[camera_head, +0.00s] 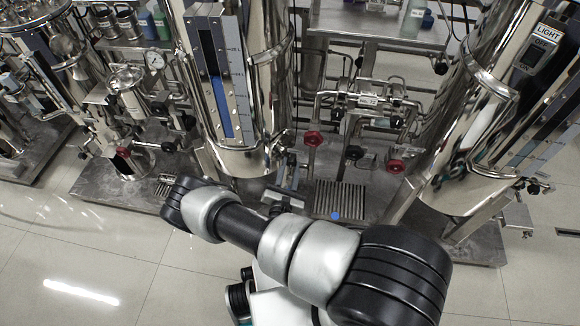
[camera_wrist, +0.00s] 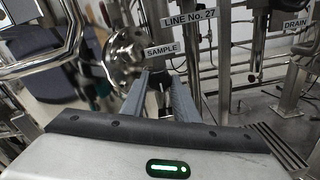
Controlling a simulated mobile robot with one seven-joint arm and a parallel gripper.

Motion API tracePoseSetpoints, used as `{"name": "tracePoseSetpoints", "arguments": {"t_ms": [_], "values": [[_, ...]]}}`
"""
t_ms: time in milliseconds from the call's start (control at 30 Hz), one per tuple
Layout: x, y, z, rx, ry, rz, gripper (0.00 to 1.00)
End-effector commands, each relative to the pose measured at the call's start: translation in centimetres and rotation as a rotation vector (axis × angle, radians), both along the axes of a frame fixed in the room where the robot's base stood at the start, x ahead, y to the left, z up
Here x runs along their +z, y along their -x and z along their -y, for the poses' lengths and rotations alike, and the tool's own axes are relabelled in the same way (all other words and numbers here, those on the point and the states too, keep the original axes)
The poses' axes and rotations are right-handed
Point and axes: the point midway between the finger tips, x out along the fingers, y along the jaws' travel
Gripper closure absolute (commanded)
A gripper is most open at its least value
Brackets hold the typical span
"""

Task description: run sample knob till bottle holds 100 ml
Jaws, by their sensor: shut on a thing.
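The white SAMPLE label (camera_wrist: 162,50) hangs just beyond my fingertips in the wrist view. My gripper (camera_wrist: 159,80) reaches forward under it, and its two grey fingers are closed on a small dark part, which looks like the sample knob and is mostly hidden between them. In the head view my gripper (camera_head: 288,172) is at the lower front of the middle steel tank, partly behind my arm. I cannot make out a bottle or its liquid level. A small blue spot (camera_head: 335,215) shows at the front edge of the grate, too small to identify.
A slotted drain grate (camera_head: 340,197) lies right of my gripper. Red handwheels (camera_head: 313,138) and pipes stand behind it. The middle tank (camera_head: 245,150) has a blue level gauge (camera_head: 219,85). A DRAIN label (camera_wrist: 295,24) hangs at the right. Open tiled floor (camera_head: 80,260) lies front left.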

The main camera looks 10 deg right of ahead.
Motion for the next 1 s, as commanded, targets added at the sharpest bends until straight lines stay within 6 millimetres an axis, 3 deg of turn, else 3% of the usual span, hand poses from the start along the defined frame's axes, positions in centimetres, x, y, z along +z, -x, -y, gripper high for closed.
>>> {"name": "tracePoseSetpoints", "arguments": {"t_ms": [333, 367, 467, 1000], "values": [[-0.01, 0.03, 0.03, -0.001, -0.005, 0.002, 0.95], [-0.01, 0.03, 0.03, -0.001, -0.004, 0.002, 0.71], [0.00, 0.03, 0.02, -0.001, -0.003, 0.002, 0.54], [-0.04, 0.05, -0.77, -0.004, -0.003, 0.002, 0.54]]}}
